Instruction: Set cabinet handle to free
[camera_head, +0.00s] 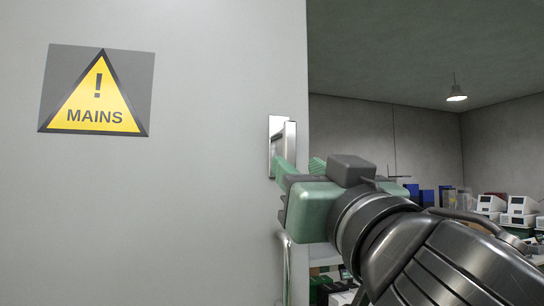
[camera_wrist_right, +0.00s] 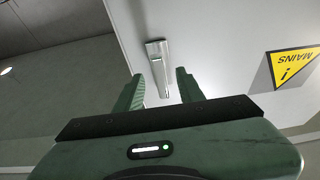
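The cabinet (camera_head: 200,215) is a large light grey panel filling the left of the head view. Its metal handle (camera_head: 284,142) is at the right edge of the panel, upright in the picture. My right gripper (camera_head: 298,166) is close to the handle's lower part, and its green fingers are apart. The right wrist view shows the handle (camera_wrist_right: 157,58) between the open fingers (camera_wrist_right: 160,76), with its lower end reaching into the gap. The fingers do not appear closed on it; I cannot tell the exact depth. My left gripper is not in view.
A yellow MAINS warning sign (camera_head: 96,95) is on the panel at the left. A curved metal bar (camera_head: 287,265) shows below my right gripper. The room opens to the right of the cabinet, with white devices (camera_head: 518,207) on shelves and a ceiling lamp (camera_head: 456,95).

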